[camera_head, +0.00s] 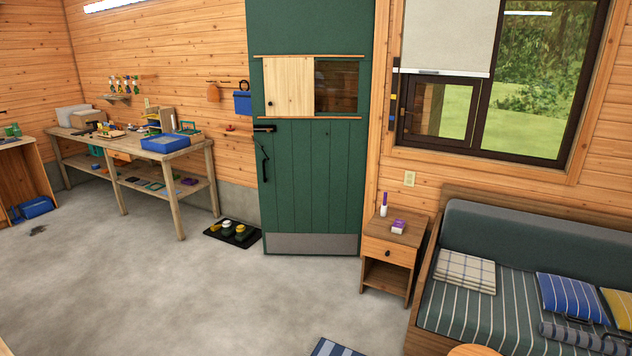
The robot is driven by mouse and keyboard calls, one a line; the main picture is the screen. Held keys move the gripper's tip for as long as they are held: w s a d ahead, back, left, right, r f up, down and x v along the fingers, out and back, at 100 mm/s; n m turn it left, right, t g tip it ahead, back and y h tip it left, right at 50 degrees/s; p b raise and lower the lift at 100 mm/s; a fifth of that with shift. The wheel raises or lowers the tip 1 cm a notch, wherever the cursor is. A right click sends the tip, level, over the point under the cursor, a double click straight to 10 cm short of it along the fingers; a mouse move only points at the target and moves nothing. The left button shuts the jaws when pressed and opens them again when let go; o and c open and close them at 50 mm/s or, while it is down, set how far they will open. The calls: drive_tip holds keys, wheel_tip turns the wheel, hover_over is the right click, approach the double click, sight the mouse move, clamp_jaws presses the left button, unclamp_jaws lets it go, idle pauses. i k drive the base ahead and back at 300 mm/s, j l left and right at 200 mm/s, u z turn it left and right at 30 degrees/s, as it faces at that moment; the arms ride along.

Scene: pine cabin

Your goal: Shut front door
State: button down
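The front door (312,185) is a tall green plank door in the middle of the head view. It has a grey kick plate at the bottom and a small hatch with a pale wooden sliding panel (288,87) and a dark pane. A black lever handle (264,128) and a black pull (264,160) are on its left side. Wooden trim shows along its right side, but none shows at its left edge, which overlaps the wall behind. It appears to stand ajar into the room; how far I cannot tell. The doorway is hidden. My gripper is not in view.
A black mat (216,236) with shoes lies left of the door's foot. A workbench (192,155) stands further left. A nightstand (404,232) is close on the right, beside a sofa bed (432,318). The grey floor (240,300) before the door is mostly clear.

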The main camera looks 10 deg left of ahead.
sight(311, 186)
drive_tip(key=i+j+u, duration=0.3)
drive_tip(key=i+u, duration=0.15)
drive_tip(key=i, duration=0.75)
drive_tip(key=i+l+u, duration=0.1)
drive_tip(key=i+u, duration=0.4)
drive_tip(key=i, duration=0.75)
drive_tip(key=i+j+z, duration=0.15)
drive_tip(key=i+z, duration=0.3)
drive_tip(key=i+j+z, duration=0.4)
drive_tip(key=i, duration=0.25)
drive_tip(key=i+j+z, duration=0.65)
drive_tip(key=i+j, duration=0.2)
drive_tip(key=j, duration=0.2)
